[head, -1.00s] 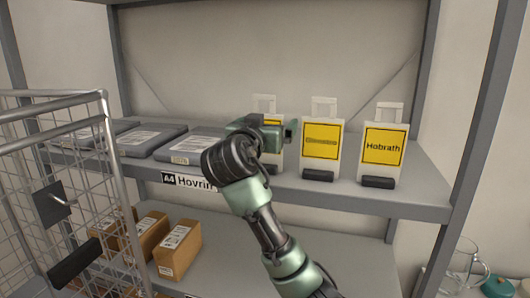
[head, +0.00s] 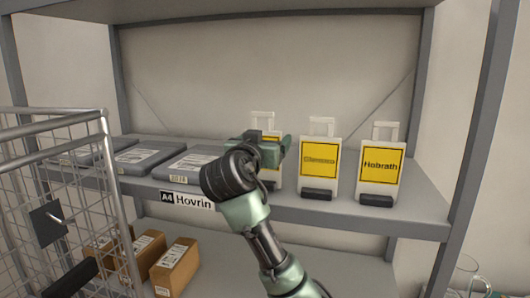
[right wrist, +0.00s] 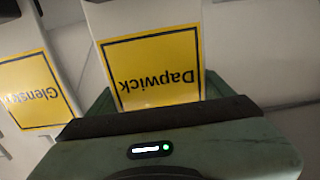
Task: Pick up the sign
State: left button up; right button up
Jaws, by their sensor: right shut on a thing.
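The yellow-and-white sign reading "Dapwick" (right wrist: 155,72) appears upside down in the right wrist view, between the jaws of my right gripper (right wrist: 160,108). In the head view the same sign (head: 274,180) stands leftmost of three on the shelf, mostly hidden behind my right gripper (head: 272,150); its white top loop shows above. My right gripper is shut on it. The sign looks upright and level with its neighbours; whether its foot touches the shelf is unclear. My left gripper is not in view.
Two similar signs, a middle one (head: 318,173) and "Hobrath" (head: 380,166), stand close to the right. Flat grey parcels (head: 188,163) lie to the left. The shelf's front edge (head: 345,217) is below. A wire cage (head: 60,180) stands front left; cardboard boxes (head: 175,267) sit lower.

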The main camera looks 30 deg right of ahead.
notch_tip(320, 180, up, 20)
jog(key=b, duration=0.4)
jog(key=shift+f, duration=0.2)
